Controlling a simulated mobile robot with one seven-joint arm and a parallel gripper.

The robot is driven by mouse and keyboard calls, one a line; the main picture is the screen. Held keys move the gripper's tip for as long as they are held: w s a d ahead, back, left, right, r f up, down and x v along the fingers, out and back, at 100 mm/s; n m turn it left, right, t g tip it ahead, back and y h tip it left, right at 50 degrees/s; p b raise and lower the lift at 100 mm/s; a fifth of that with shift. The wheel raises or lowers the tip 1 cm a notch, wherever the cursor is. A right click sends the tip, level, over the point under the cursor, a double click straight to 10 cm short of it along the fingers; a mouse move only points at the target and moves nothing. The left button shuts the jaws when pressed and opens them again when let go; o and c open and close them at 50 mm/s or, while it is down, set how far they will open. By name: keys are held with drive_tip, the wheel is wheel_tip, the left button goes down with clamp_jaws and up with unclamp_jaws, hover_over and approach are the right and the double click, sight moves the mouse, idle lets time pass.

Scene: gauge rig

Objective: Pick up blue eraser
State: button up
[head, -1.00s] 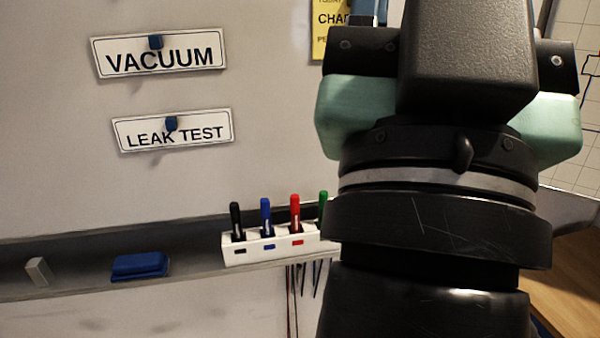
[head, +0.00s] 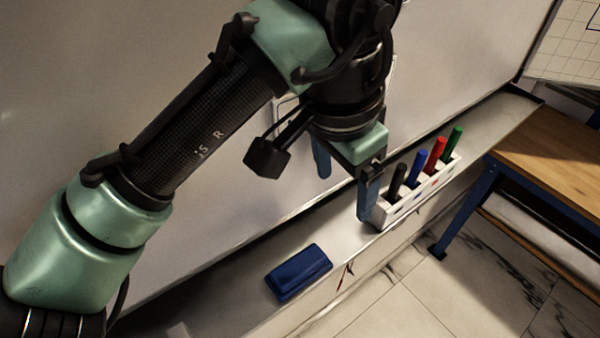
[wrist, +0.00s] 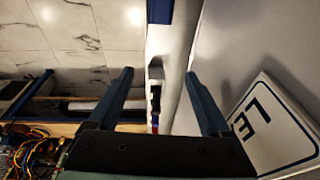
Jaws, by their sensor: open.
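The blue eraser (head: 299,272) lies on the grey tray (head: 345,240) under the whiteboard, in the lower middle of the head view. In the wrist view, a blue block at the top edge, partly cut off, looks like the eraser (wrist: 160,11). My gripper (head: 345,197) is open and empty, its two blue fingers apart. In the head view it appears above and to the right of the eraser, close to the marker holder. In the wrist view its fingertips (wrist: 158,76) point up the picture, on either side of the tray strip.
A white holder (head: 408,203) with black, blue, red and green markers stands on the tray right beside my gripper's near finger. The whiteboard (head: 180,240) rises behind. A wooden bench (head: 550,155) is at right. In the wrist view a sign (wrist: 275,128) lies near the right finger.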

drive_tip(key=g+y, duration=0.1)
drive_tip(key=g, duration=0.1)
hover_over(299, 264)
drive_tip(key=f, duration=0.1)
drive_tip(key=shift+y, duration=0.3)
drive_tip(key=f, duration=0.4)
drive_tip(key=d+f, duration=0.1)
drive_tip(key=f, duration=0.2)
drive_tip(key=shift+w, duration=0.1)
drive_tip(key=f, duration=0.2)
drive_tip(key=a+f+p, duration=0.1)
drive_tip(key=f, duration=0.2)
drive_tip(key=shift+f, duration=0.6)
clamp_jaws()
